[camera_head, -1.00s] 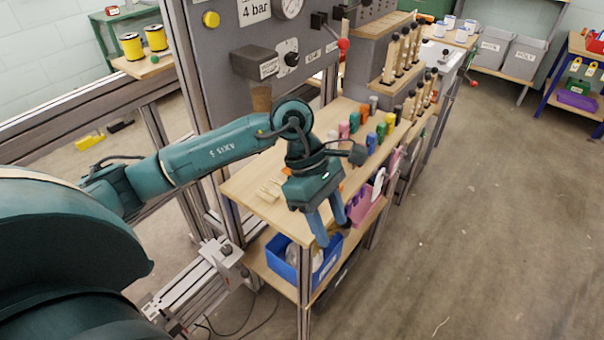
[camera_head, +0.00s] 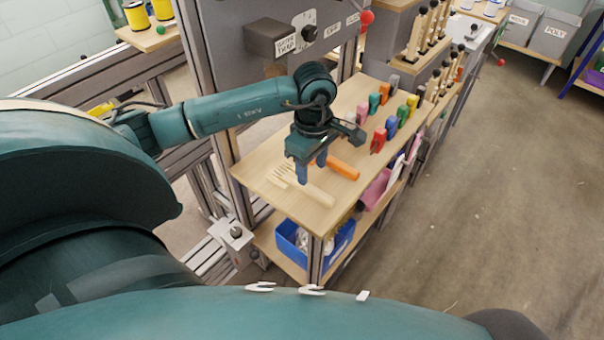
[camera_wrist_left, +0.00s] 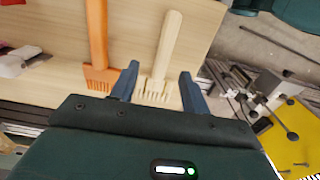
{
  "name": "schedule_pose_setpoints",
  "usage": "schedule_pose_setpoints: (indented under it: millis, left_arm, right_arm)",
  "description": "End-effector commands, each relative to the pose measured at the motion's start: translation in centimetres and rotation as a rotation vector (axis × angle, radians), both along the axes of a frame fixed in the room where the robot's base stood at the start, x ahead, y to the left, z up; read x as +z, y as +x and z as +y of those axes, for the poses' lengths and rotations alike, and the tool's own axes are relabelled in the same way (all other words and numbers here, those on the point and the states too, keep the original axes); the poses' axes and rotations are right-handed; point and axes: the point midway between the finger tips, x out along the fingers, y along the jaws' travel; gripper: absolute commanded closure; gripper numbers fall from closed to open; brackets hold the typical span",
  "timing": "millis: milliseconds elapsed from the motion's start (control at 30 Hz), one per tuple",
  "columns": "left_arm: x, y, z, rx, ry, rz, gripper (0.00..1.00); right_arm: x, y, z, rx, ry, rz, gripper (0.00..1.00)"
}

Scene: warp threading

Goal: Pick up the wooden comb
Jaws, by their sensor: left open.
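The wooden comb (camera_head: 313,192) is pale, with a flat handle and long tines, and lies on the wooden bench top. In the left wrist view the comb (camera_wrist_left: 168,42) has its tines toward my gripper and its handle pointing away. My left gripper (camera_head: 312,173) is open and empty above the bench, pointing down near the comb. In the left wrist view its fingertips (camera_wrist_left: 160,70) show on either side of the tined end. The remaining height above the comb is hard to tell. My right gripper is not in view.
An orange comb (camera_head: 342,168) lies close beside the wooden one. Several coloured spools or blocks (camera_head: 379,140) stand farther back on the bench (camera_head: 262,150). A blue bin (camera_head: 340,240) sits on the shelf below. The grey panel rises behind.

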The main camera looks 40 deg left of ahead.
Motion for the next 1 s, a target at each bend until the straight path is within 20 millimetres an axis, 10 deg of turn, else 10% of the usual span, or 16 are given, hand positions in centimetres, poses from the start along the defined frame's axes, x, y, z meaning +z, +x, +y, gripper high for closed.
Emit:
schedule_pose_setpoints:
  millis: [667,1000]
  left_arm:
    - [-5.3,-0.5,0.1,0.0,0.0,0.0,0.54]
    - [-5.2,-0.5,0.1,0.0,0.0,0.0,0.81]
  right_arm:
    - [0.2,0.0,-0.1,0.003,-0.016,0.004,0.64]
    - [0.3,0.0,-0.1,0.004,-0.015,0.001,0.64]
